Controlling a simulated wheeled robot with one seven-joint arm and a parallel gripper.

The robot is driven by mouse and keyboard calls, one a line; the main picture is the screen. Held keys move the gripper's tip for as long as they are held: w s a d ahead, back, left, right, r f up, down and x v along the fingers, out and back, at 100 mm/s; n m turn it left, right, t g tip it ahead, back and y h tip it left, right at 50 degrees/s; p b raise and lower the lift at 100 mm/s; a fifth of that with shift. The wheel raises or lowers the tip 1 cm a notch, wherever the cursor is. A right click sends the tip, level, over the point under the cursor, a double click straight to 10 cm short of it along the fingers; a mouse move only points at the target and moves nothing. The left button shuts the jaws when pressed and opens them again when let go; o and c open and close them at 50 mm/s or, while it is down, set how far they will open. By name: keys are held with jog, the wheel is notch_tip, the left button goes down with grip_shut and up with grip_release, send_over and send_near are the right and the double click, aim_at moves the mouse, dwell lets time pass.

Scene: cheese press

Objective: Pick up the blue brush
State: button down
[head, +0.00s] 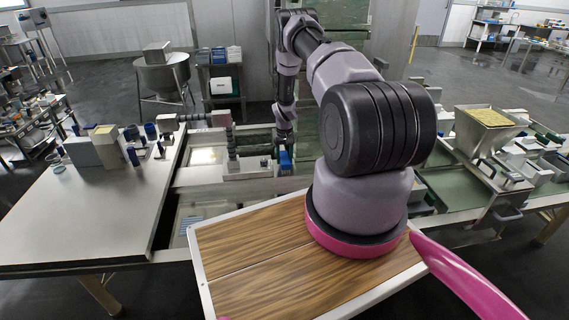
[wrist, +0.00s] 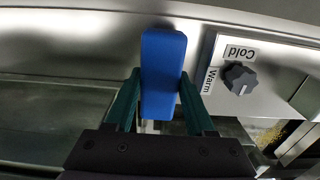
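The blue brush (wrist: 163,70) shows in the wrist view as a plain blue block between the two green fingers of my gripper (wrist: 160,85). The fingertips lie against its left and right sides with no clear gap, so my gripper looks shut on it. In the head view the blue brush (head: 285,160) is a small blue patch at the end of my arm, by the machine in the middle. Whether it is lifted or still touches a surface, I cannot tell.
A panel with a Cold/Warm knob (wrist: 239,78) is close right of the brush. A metal wall runs behind. In the head view a white table (head: 90,215) with several items stands left, and a hopper (head: 487,130) stands right.

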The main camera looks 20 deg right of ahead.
aim_at(285, 157)
jog(key=shift+r, duration=0.1)
notch_tip(285, 157, up, 10)
jog(key=shift+f, duration=0.1)
dwell(0.4)
